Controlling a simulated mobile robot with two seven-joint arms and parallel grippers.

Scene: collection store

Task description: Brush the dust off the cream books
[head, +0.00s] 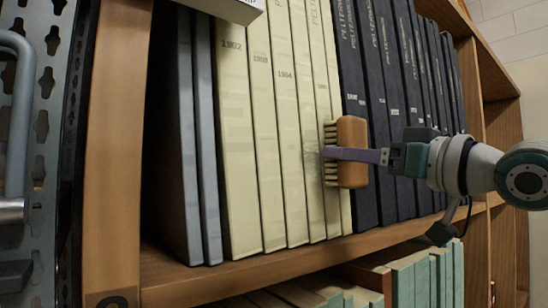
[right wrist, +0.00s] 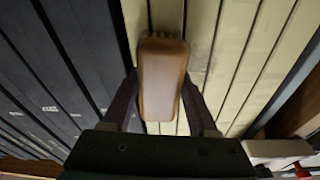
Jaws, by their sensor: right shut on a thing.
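Several cream books (head: 258,130) stand upright in a row on the wooden shelf, with year numbers on their spines. They also show in the right wrist view (right wrist: 235,65). My right gripper (head: 332,153) is shut on a wooden brush (head: 352,135), which also shows in the right wrist view (right wrist: 162,80). The bristles face left, at the spines of the rightmost cream books, and appear to be touching them or very close. Greyish patches that look like dust show on the spines near the bristles. My left gripper is not in view.
Dark blue books (head: 390,100) stand right of the cream ones, and grey-blue volumes (head: 207,150) to their left. A wooden upright (head: 115,150) and a perforated metal panel (head: 45,110) bound the left. Green books (head: 425,275) sit on the shelf below.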

